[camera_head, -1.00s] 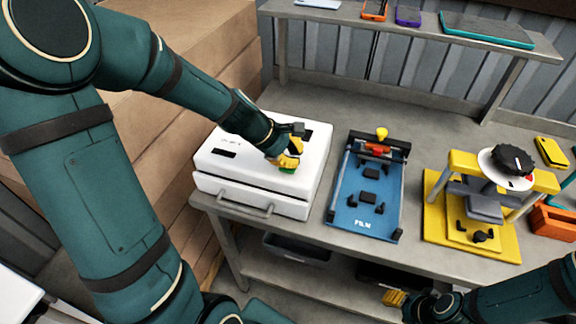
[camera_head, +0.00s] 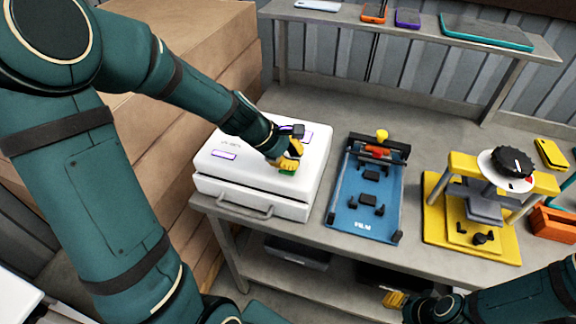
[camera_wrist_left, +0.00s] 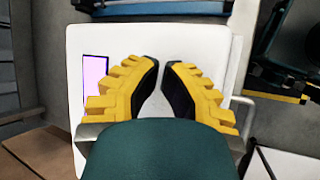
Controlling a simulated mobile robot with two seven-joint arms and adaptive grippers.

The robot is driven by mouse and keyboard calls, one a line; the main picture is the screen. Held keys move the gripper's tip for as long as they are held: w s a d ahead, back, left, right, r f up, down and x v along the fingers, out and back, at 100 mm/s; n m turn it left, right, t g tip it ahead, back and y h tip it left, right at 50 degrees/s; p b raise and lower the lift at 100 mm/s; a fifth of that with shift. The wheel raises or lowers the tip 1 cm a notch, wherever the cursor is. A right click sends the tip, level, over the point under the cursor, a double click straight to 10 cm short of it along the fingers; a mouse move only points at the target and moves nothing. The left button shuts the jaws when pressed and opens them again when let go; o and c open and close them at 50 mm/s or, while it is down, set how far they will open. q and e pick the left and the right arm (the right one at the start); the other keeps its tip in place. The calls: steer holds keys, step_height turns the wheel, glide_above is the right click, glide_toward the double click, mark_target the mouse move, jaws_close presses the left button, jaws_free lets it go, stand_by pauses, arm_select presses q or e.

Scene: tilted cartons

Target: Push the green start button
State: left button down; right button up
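The green start button (camera_head: 288,173) shows as a small green patch on top of the white machine (camera_head: 235,180), near its front right. My left gripper (camera_head: 288,163) is right at the button with its yellow fingers pointing down and partly covers it; I cannot tell how firmly they touch. In the left wrist view the fingertips (camera_wrist_left: 160,64) are nearly together over the white lid, with nothing between them, and the button is hidden. The machine's lid panels glow violet. My right gripper (camera_head: 395,299) is low, in front of the bench, far from the button.
A blue film fixture (camera_head: 362,222) stands right of the machine. A yellow press (camera_head: 435,225) with a black knob is farther right. Several phones lie on the raised shelf (camera_head: 400,26). Stacked cartons (camera_head: 190,60) stand behind my left arm.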

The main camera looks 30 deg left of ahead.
arm_select(q)
steer(key=shift+r+p, duration=0.4)
steer(key=shift+r, duration=0.2)
step_height(320, 180, up, 5)
steer(key=p, duration=0.4)
steer(key=shift+p, duration=0.4)
stand_by(0.4)
